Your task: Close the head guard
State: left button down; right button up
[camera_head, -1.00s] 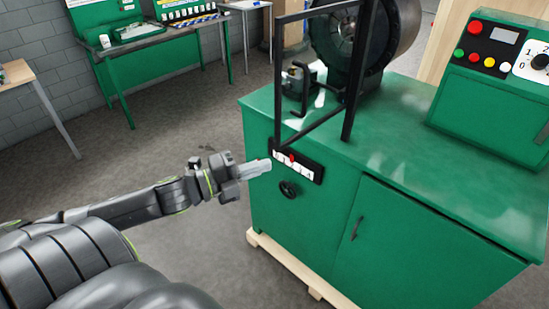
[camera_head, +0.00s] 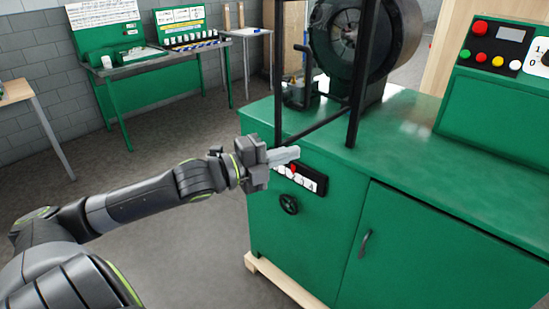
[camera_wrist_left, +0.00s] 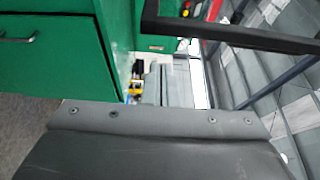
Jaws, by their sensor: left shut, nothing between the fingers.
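The head guard (camera_head: 357,75) is a black rectangular frame standing in front of the round dark crimper head (camera_head: 340,40) on the green machine. Its lower bar slants from near my gripper up to the right; its top is cut off. My left gripper (camera_head: 293,153) is shut and empty, its pale fingers pointing right at the machine's front left corner, in line with the frame's lower left corner. I cannot tell whether they touch. In the left wrist view, a black bar (camera_wrist_left: 230,36), probably the guard, crosses the upper right near the grey fingers (camera_wrist_left: 165,82). My right gripper is out of view.
The green cabinet top (camera_head: 420,140) carries a control box (camera_head: 500,100) at right. A label plate with a red pointer (camera_head: 300,178) and a black handwheel (camera_head: 288,204) are just below my gripper. A green bench (camera_head: 165,55) stands behind left; floor between is clear.

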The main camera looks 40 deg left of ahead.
pick_arm(q)
jog(key=a+p, duration=0.1)
jog(key=a, duration=0.1)
jog(key=w+a+p, duration=0.1)
jog(key=shift+a, duration=0.35)
jog(key=shift+s, duration=0.15)
